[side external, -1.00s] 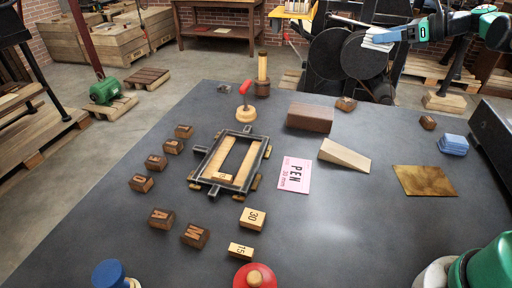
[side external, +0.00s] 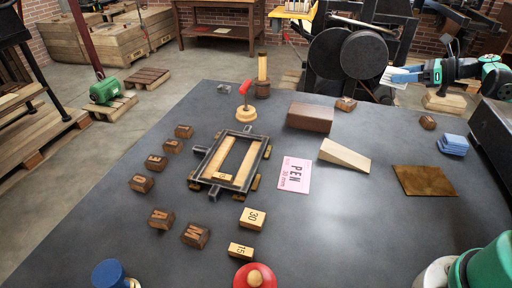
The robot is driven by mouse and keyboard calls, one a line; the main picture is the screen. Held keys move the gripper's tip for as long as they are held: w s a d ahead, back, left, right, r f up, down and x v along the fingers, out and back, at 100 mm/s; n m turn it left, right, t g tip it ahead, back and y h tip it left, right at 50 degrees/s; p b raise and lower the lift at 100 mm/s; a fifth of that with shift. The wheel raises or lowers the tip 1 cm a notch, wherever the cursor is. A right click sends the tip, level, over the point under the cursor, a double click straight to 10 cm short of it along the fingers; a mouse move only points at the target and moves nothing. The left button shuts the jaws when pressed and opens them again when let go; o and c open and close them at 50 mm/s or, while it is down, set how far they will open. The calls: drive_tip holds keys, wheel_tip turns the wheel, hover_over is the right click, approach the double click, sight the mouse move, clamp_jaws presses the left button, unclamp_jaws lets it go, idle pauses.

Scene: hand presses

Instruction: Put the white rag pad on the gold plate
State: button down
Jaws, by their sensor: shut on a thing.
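The white rag pad (side external: 386,79) is held at the tip of my gripper (side external: 400,76), at the upper right of the side external view. My gripper is shut on it, and its fingers hide part of it. Both are up in the air, beyond the table's far edge in the picture. The gold plate (side external: 425,181) is a flat brownish-gold sheet lying on the dark table at the right, with nothing on it. My gripper and the pad are apart from the plate, above it in the picture.
A blue pad stack (side external: 453,145) lies just behind the plate. A wooden wedge (side external: 344,155), a brown block (side external: 310,118) and a pink card (side external: 294,174) lie to its left. Farther left are a metal frame (side external: 232,160) and several letter blocks.

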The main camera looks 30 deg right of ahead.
sight(382, 129)
wheel_tip(382, 129, down, 13)
idle(0.4)
drive_tip(key=shift+f, duration=0.15)
drive_tip(key=shift+c, duration=0.7)
unclamp_jaws()
